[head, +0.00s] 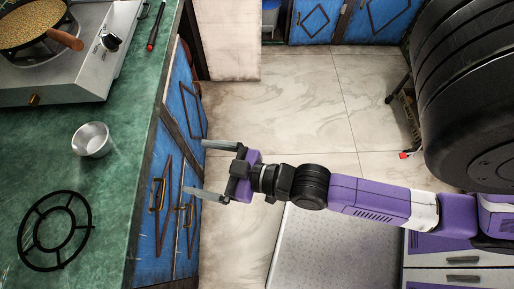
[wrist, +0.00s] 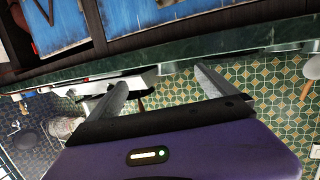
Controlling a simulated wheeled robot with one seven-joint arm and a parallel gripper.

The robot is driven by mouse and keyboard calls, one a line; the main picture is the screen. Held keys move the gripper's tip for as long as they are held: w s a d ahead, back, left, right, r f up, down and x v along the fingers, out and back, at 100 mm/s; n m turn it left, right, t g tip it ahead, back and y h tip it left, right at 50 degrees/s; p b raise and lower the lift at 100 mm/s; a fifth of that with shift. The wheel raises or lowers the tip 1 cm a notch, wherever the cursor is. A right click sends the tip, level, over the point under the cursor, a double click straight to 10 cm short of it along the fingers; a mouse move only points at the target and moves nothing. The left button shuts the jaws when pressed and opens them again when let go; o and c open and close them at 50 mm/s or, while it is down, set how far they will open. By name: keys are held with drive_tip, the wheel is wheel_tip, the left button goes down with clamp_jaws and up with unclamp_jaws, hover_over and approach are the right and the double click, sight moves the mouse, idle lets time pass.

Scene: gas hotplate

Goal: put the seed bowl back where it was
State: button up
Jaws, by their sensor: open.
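The seed bowl, a small silvery metal bowl (head: 91,139), stands upright on the green counter (head: 120,178), between the hotplate and a black round trivet. It looks empty. My gripper (head: 202,169) is open, with nothing between its fingers. It is off the counter's edge, in front of the blue cabinet doors and to the right of the bowl, well apart from it. In the wrist view my gripper's two fingers (wrist: 160,85) are spread apart; I cannot make out the bowl there.
The gas hotplate (head: 75,75) stands at the back left. A pan of seeds (head: 30,22) with a wooden handle sits on it. The black trivet (head: 54,231) lies flat in front of the bowl. A thin black and red tool (head: 155,30) lies by the counter edge. The floor is mostly clear.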

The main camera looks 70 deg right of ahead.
drive_tip(key=a+r+v, duration=0.1)
drive_tip(key=v, duration=0.7)
drive_tip(key=a+r+v, duration=0.1)
drive_tip(key=r+v, duration=0.1)
drive_tip(key=v, duration=0.6)
drive_tip(key=shift+w+m+g, duration=0.3)
drive_tip(key=shift+w+g, duration=0.05)
drive_tip(key=shift+g, duration=0.05)
